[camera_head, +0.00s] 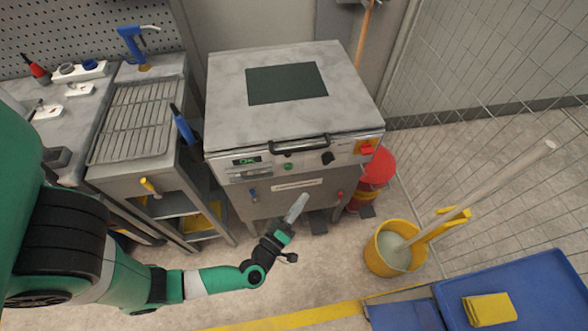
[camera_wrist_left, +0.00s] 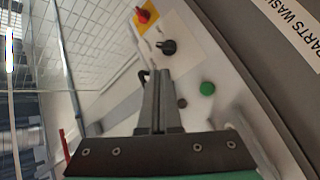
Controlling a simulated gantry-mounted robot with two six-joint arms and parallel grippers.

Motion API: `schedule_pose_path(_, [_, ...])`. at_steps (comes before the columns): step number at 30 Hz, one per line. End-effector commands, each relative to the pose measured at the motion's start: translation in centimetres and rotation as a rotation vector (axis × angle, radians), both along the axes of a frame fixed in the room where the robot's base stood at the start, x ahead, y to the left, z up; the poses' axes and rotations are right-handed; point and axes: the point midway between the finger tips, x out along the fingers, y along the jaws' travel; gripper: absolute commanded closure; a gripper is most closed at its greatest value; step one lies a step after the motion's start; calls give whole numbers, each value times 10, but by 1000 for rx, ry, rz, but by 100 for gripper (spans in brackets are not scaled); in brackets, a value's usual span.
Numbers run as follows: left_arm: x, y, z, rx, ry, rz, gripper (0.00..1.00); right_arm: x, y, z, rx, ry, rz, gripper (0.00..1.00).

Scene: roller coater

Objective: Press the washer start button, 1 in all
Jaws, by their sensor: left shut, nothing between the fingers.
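The washer (camera_head: 225,90) is a grey metal cabinet with a dark window in its lid, at the centre of the head view. Its front panel carries a green button (camera_head: 288,166), with a small lit display to its left and a black knob (camera_head: 327,158) to its right. In the left wrist view the green button (camera_wrist_left: 207,88) is to the right of the fingers, with the black knob (camera_wrist_left: 167,47) above. My left gripper (camera_head: 302,200) is shut and empty, in front of the washer and below the panel in the picture. In the left wrist view its shut fingers (camera_wrist_left: 160,78) appear apart from the button.
A red switch on a yellow plate (camera_head: 367,148) is at the panel's right end. A handle (camera_head: 299,146) runs along the lid's front. A red bucket (camera_head: 378,167) and a yellow mop bucket (camera_head: 392,252) stand at right. A sink bench (camera_head: 105,172) is at left.

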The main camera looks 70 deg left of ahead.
Motion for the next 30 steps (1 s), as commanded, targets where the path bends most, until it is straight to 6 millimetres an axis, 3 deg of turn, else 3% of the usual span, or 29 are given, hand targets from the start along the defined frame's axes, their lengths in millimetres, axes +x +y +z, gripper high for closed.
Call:
schedule_pose_path(3, [-21, 0, -12, 5, 55, -5, 100, 0, 0, 5, 0, 0, 0, 50])
schedule_pose_path(6, [-27, 0, -16, 7, 71, -7, 100, 0, 0, 6, 0, 0, 0, 50])
schedule_pose_path(17, [-26, 1, -16, 7, 68, -8, 100, 0, 0, 5, 0, 0, 0, 50])
schedule_pose_path(26, [-23, 31, -20, 7, 67, 2, 100, 0, 0, -19, 0, 0, 0, 50])
schedule_pose_path(30, [-18, 51, -23, 6, 62, -1, 100, 0, 0, -42, 0, 0, 0, 50])
